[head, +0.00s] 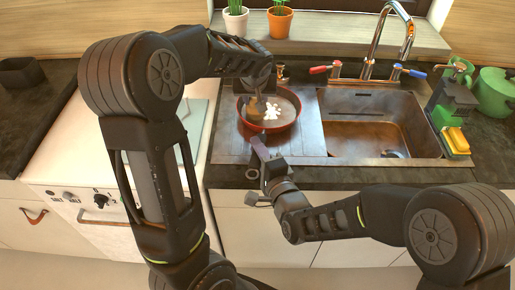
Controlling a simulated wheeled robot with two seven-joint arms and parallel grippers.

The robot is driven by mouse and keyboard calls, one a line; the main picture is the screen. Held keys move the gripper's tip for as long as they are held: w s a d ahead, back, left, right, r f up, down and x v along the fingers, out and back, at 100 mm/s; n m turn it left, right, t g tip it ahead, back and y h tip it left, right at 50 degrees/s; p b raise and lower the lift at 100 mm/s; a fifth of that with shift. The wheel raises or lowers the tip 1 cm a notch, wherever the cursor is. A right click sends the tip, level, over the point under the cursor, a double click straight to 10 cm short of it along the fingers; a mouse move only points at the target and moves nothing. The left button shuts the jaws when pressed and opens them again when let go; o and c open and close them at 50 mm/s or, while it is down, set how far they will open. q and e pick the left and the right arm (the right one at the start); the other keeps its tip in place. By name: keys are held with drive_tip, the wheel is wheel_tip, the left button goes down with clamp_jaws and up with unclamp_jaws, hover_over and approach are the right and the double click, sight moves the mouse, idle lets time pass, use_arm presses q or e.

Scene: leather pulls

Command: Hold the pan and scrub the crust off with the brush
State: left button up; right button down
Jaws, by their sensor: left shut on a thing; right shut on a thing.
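The red-rimmed pan (289,112) sits on the drainboard left of the sink basin. A pale, uneven patch, which looks like the crust (273,111), lies on its dark inside. My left gripper (257,88) is above the left part of the pan, shut on the brown brush (256,108). The brush's lower end is inside the pan, left of the pale patch; whether it touches the pan bottom is hard to tell. My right gripper (263,156) is at the pan's near side, shut on the pan's handle, which is mostly hidden by the fingers.
The sink basin (372,139) with its tap (382,42) is to the right. A yellow sponge (456,140) and green pots (493,92) stand at the right edge. A white stove (80,160) is left. Potted plants (279,20) stand on the back sill.

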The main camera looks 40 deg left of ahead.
use_arm(q)
drive_tip(key=shift+s, duration=0.3)
drive_tip(key=shift+w, duration=0.1)
drive_tip(key=shift+w+a+f, duration=0.1)
drive_tip(key=shift+w+a, duration=0.05)
drive_tip(key=shift+w, duration=0.65)
drive_tip(key=shift+w+a+f, duration=0.1)
drive_tip(key=shift+w, duration=0.7)
drive_tip(key=shift+w+a+r, duration=0.1)
drive_tip(key=shift+w+a, duration=0.1)
drive_tip(key=shift+w, duration=1.45)
drive_tip(key=shift+s, duration=0.1)
drive_tip(key=shift+s+d+r, duration=0.1)
drive_tip(key=shift+s, duration=0.6)
drive_tip(key=shift+s+d+r, duration=0.1)
drive_tip(key=shift+s, duration=0.7)
